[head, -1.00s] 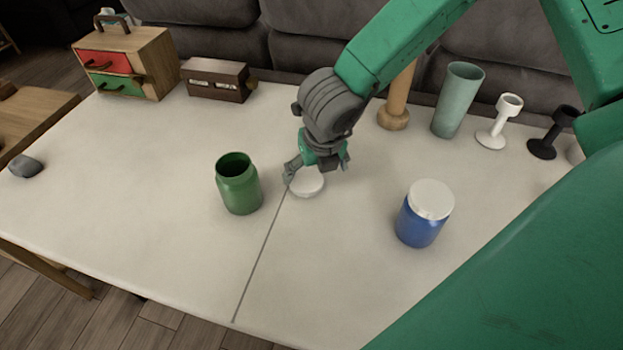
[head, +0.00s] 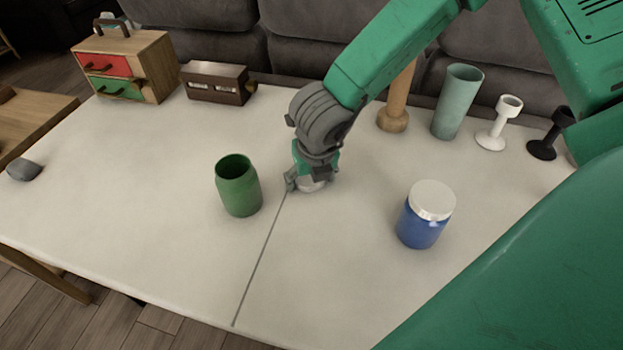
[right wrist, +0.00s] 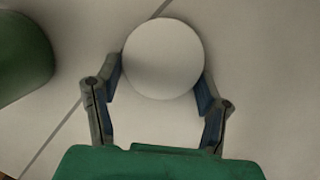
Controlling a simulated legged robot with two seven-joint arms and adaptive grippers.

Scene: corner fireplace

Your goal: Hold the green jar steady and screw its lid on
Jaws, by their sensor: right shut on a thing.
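The green jar (head: 240,192) stands upright and open-topped left of the table's middle. Part of it shows at the left edge of the right wrist view (right wrist: 22,62). The round white lid (right wrist: 163,58) lies on the table to the right of the jar; in the head view it (head: 312,186) is mostly hidden behind the fingers. My right gripper (head: 308,184) points down at the lid. In the right wrist view its two fingers (right wrist: 160,85) are shut on the lid's opposite sides. My left gripper is not in view.
A blue jar with a white lid (head: 425,216) stands to the right. A green-grey cup (head: 457,101), a wooden post (head: 396,100) and white and black stands line the back right. A drawer box (head: 126,66) and a dark box (head: 215,83) stand back left. The front is clear.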

